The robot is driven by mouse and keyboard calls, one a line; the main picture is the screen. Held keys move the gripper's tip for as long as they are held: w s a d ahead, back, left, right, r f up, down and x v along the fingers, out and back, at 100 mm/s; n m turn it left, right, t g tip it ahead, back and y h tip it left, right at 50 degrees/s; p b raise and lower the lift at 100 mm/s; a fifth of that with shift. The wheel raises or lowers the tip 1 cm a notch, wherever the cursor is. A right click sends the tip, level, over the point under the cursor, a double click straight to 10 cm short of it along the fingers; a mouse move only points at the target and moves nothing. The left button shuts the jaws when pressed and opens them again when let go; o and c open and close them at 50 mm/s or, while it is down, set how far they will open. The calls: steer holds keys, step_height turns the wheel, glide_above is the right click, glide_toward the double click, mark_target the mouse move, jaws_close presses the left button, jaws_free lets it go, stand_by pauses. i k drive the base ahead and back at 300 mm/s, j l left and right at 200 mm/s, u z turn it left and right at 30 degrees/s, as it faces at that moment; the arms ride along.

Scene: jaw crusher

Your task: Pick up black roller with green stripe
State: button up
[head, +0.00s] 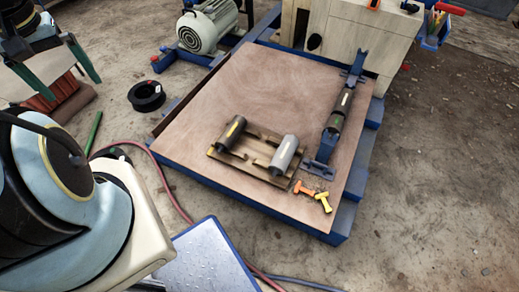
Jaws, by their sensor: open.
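A long black roller (339,116) lies in a blue bracket along the right side of the brown board. A pale band shows on its upper part, and a small green mark seems to show lower down; it is too small to be sure. A wooden cradle (250,165) left of it holds a black roller with a yellow stripe (231,133) and a grey roller (284,154). My gripper (60,68) is at the upper left, open, with dark green fingers apart. It is far from the rollers, and nothing shows held in it.
Orange (304,188) and yellow (323,202) small pieces lie beside the cradle. The brown board (235,85) has a clear back half. A motor (207,27) and wooden block (345,40) stand behind. A black ring (146,96) and red hose (168,188) lie on the floor.

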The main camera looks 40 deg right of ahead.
mark_target(335, 124)
steer(key=k+l+u, duration=0.25)
steer(key=k+l, duration=0.25)
steer(key=l, duration=0.25)
steer(key=k+l+u, duration=0.25)
steer(key=k+l, duration=0.35)
steer(key=l, duration=0.05)
